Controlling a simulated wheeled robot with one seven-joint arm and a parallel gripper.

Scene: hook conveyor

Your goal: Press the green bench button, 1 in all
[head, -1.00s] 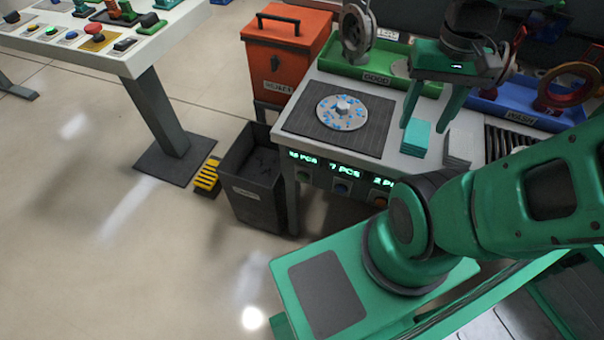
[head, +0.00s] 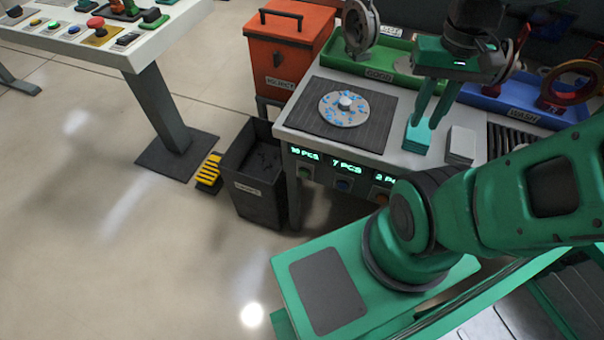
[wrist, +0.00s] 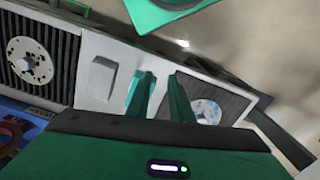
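The green button (head: 305,172) is on the bench's front panel, under the leftmost lit counter, which seems to read 10 PCS. My gripper (head: 423,124) is above the bench top, behind and to the right of the button, not touching it. Its two fingers point down and stand a small gap apart, with nothing visible held between them. The gap also shows in the wrist view (wrist: 161,84). The button is not visible in the wrist view.
A blue button (head: 343,184) and an orange one (head: 381,195) are beside the green button. A speckled disc (head: 345,119) lies on a dark mat. A dark bin (head: 258,203) stands left of the panel, with open floor further left.

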